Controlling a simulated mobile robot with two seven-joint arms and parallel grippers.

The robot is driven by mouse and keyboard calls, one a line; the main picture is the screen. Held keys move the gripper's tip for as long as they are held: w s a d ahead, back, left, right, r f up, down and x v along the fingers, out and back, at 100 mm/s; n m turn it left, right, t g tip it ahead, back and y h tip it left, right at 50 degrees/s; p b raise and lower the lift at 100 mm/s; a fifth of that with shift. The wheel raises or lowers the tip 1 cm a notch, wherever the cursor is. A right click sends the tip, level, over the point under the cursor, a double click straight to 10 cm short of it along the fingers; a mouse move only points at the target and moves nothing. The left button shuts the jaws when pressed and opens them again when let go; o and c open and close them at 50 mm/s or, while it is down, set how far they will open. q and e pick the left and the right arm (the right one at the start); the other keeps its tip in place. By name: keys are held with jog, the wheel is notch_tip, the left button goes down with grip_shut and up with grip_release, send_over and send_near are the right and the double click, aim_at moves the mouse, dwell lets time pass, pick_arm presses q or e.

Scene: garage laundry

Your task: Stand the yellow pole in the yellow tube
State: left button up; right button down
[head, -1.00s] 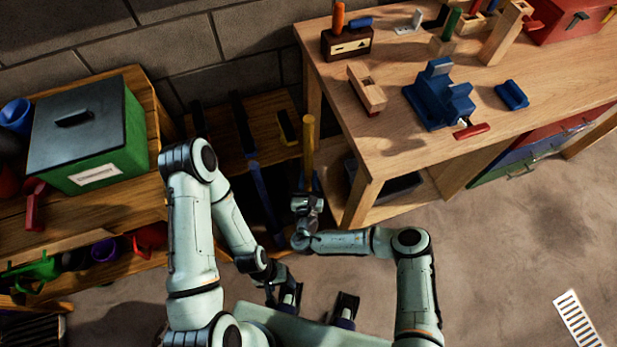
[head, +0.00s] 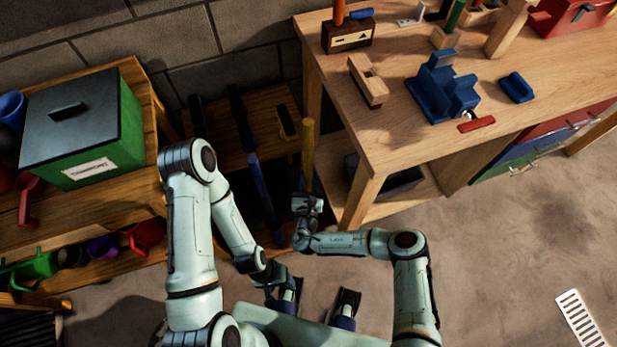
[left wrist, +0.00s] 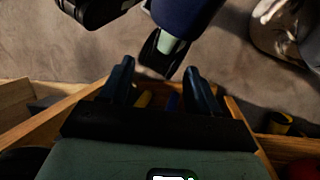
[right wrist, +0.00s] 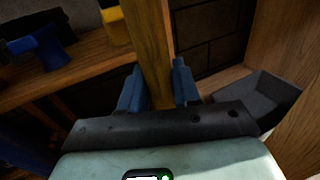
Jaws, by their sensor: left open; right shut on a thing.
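The yellow pole (head: 308,148) stands roughly upright in my right gripper (head: 307,192), in front of the low wooden rack. In the right wrist view the pole (right wrist: 150,45) passes between the fingers of the right gripper (right wrist: 160,88), which is shut on it. Its lower end is hidden. A yellow piece at the rack, apparently the yellow tube (head: 285,121), is just left of the pole; it also shows in the right wrist view (right wrist: 115,27). My left gripper (head: 284,291) is open and empty, low near my base; its fingers show apart in the left wrist view (left wrist: 158,85).
A blue upright (head: 262,185) stands at the rack, left of the pole. The workbench (head: 390,140) with a blue vise (head: 440,90) is close on the right. A shelf with a green box (head: 118,130) is on the left.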

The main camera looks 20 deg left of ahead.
aim_at(308, 189)
jog(key=shift+f+b, duration=0.5)
jog(key=shift+f, duration=0.45)
jog(key=shift+f+b, duration=1.95)
jog(key=shift+f, duration=0.95)
jog(key=c, duration=0.7)
grip_release()
jog(key=p+v, duration=0.1)
jog(key=v, duration=0.6)
jog(key=shift+s+p, duration=0.3)
